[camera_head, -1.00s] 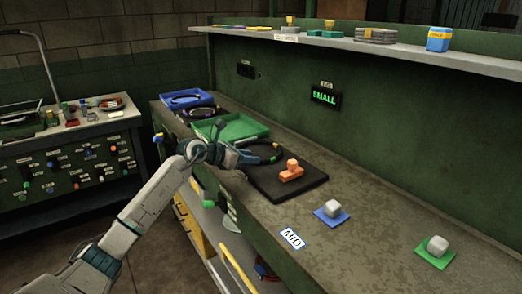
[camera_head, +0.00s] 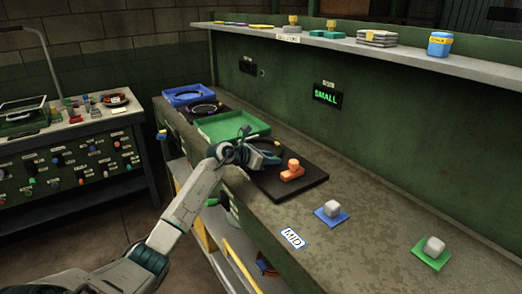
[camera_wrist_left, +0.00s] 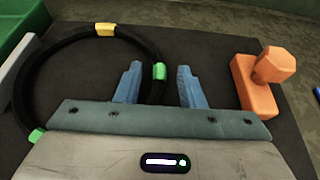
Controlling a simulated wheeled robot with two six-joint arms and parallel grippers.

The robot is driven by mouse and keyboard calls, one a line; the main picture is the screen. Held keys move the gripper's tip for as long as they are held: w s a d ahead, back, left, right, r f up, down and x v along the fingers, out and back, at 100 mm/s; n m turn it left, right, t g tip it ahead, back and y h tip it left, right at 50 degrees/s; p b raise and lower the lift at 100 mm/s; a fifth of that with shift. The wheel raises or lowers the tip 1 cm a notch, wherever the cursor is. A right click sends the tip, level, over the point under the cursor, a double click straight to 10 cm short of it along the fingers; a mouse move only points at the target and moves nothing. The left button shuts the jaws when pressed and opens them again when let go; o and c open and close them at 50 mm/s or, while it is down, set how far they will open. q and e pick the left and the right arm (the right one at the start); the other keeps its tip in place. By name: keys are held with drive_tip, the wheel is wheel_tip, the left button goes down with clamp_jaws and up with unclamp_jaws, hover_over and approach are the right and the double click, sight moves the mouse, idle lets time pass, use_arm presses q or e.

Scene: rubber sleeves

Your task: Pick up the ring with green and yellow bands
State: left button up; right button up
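A black ring with green and yellow bands (camera_wrist_left: 105,30) lies on the dark mat (camera_wrist_left: 215,50). In the wrist view one green band (camera_wrist_left: 159,71) sits between the fingertips, with another green band at the lower left. In the head view the ring (camera_head: 277,145) is partly hidden by my left gripper (camera_head: 262,155). My left gripper (camera_wrist_left: 160,78) is open, its two blue fingers on either side of the ring's right-hand part. I cannot tell how far down the fingers reach. My right gripper is not in view.
An orange stamp-like block (camera_wrist_left: 258,90) stands on the mat, right of the fingers. A green tray (camera_head: 233,124) lies beyond the mat, and a blue tray (camera_head: 187,92) and another dark ring (camera_head: 204,109) lie farther back. Grey cubes on blue (camera_head: 331,218) and green (camera_head: 430,260) pads stand nearer.

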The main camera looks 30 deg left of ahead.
use_arm(q)
clamp_jaws()
